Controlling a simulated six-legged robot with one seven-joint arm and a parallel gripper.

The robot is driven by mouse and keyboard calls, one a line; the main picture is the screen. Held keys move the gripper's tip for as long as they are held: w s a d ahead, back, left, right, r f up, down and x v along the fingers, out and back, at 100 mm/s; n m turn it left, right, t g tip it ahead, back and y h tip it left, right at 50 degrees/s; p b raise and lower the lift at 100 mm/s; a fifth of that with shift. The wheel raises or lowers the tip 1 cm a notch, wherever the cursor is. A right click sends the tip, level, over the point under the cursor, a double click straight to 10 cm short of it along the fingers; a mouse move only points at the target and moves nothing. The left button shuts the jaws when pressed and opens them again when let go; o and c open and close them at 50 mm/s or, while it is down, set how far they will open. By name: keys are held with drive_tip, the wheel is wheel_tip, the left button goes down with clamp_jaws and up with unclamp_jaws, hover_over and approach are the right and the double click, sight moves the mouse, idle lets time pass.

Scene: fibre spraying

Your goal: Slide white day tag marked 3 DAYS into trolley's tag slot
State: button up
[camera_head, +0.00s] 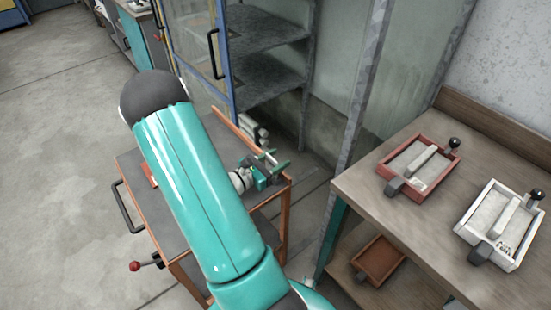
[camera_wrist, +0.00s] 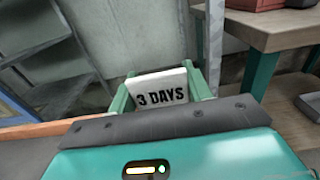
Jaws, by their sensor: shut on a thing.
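The white tag (camera_wrist: 160,88) reads 3 DAYS in black, its face toward the wrist camera and its print upright with a slight tilt. My gripper (camera_wrist: 161,92) is shut on it, with one green finger at each side. In the head view my gripper (camera_head: 268,171) is at the right edge of the trolley (camera_head: 282,192), which has a grey top and orange frame. The tag cannot be made out there. I cannot make out the trolley's tag slot; my arm hides much of the trolley top.
A workbench (camera_head: 370,210) at the right holds a red tray (camera_head: 440,179) and a white tray (camera_head: 505,258). A brown tray (camera_head: 378,260) lies on its lower shelf. An open grey cabinet (camera_head: 268,75) stands behind the trolley. Clear floor lies at the left.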

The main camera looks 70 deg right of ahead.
drive_tip(key=shift+f, duration=0.6)
drive_tip(key=o, duration=1)
drive_tip(key=shift+o, duration=0.2)
drive_tip(key=shift+a, duration=0.1)
drive_tip(key=v, duration=1.3)
drive_tip(key=shift+w+a, duration=0.2)
drive_tip(key=shift+a, duration=0.1)
drive_tip(key=shift+r, duration=0.1)
